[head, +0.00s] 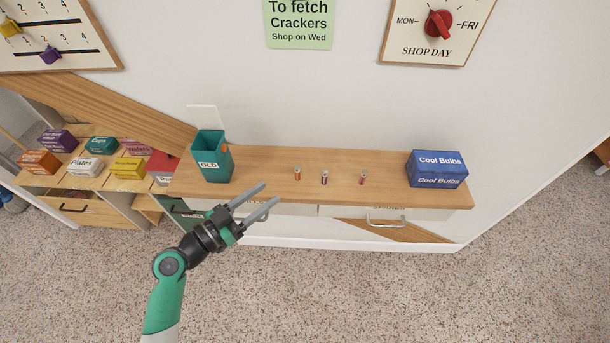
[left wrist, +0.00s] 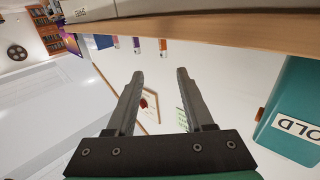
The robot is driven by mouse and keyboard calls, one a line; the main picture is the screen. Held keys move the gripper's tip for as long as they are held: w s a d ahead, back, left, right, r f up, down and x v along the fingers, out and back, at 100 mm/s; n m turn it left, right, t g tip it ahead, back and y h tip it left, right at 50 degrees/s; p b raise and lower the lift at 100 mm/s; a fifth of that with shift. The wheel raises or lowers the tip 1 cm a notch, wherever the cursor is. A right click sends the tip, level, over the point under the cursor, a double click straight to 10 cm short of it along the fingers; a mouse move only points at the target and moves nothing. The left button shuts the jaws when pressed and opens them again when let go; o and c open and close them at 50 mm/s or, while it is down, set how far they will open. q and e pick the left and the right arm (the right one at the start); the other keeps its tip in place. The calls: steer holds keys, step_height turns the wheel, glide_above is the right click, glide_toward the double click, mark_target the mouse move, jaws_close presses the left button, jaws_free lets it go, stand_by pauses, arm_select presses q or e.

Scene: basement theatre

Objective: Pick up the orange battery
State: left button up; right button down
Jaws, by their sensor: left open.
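The orange battery (head: 297,174) stands upright on the wooden shelf top (head: 260,165), leftmost of three small batteries. A purple one (head: 324,178) and a reddish one (head: 362,178) stand to its right. My left gripper (head: 272,193) is open and empty, in front of the shelf's edge and to the lower left of the orange battery, apart from it. In the left wrist view, the open fingers (left wrist: 160,74) point towards the batteries, and the orange battery (left wrist: 163,45) shows small beyond the fingertips. My right gripper is not in view.
A teal bin marked OLD (head: 212,160) stands at the shelf's left end, near my left gripper. A blue Cool Bulbs box (head: 437,169) stands at the right end. Drawers with a handle (head: 386,221) are below. The shelf top around the batteries is clear.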

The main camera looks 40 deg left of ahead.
mark_target(297, 167)
arm_select(q)
steer(key=w, duration=0.6)
steer(key=shift+w+d+r+p, duration=0.1)
steer(key=shift+w+d+p, duration=0.2)
steer(key=shift+p, duration=0.1)
steer(key=w, duration=0.5)
steer(key=shift+w+a+r, duration=0.1)
steer(key=shift+w+r, duration=0.05)
steer(key=shift+c, duration=0.3)
jaws_close()
